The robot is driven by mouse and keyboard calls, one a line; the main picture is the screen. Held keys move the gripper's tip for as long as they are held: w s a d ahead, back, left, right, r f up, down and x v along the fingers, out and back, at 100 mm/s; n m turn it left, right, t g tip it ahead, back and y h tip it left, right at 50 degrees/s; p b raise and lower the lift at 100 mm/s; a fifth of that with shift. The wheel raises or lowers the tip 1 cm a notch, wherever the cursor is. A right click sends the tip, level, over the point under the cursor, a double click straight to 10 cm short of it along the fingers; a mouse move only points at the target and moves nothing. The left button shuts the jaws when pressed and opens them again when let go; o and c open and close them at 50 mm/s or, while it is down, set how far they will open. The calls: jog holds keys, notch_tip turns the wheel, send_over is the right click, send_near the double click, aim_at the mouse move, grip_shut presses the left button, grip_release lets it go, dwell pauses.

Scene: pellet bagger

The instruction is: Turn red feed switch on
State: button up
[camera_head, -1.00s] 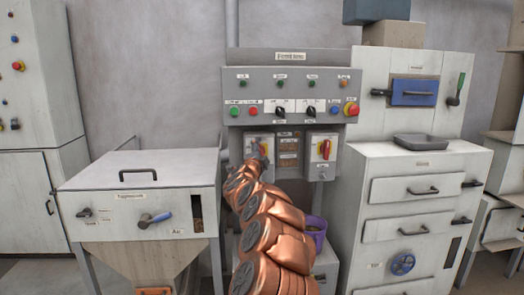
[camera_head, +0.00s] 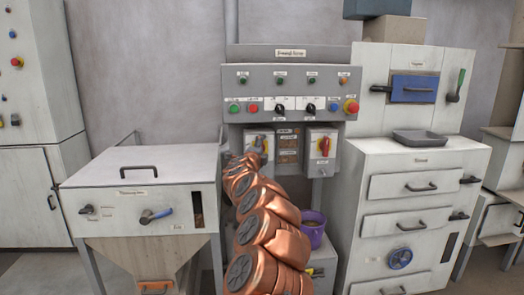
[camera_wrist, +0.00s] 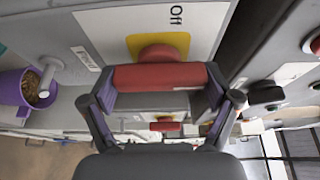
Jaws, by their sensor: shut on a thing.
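The red switch handle (camera_wrist: 160,77) sits on a yellow plate (camera_wrist: 188,46) on a pale box front, beside the printed word "Off". My gripper (camera_wrist: 158,90) is shut on this handle, with one finger at each side. In the head view my gripper (camera_head: 240,162) is at the left switch box (camera_head: 268,137) under the control panel, and my arm hides part of that box. A second switch box (camera_head: 323,138), also with a red handle, hangs to its right. The handle's exact angle is hard to tell.
The control panel (camera_head: 300,90) with several buttons and knobs is just above. A hopper cabinet (camera_head: 140,180) stands at left and a drawer cabinet (camera_head: 400,160) at right. A purple bucket (camera_head: 312,236) is below the boxes; it also shows in the wrist view (camera_wrist: 14,88).

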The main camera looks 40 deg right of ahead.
jog(key=shift+s+d, duration=0.15)
jog(key=o, duration=0.9)
jog(key=v, duration=1.2)
dwell(0.5)
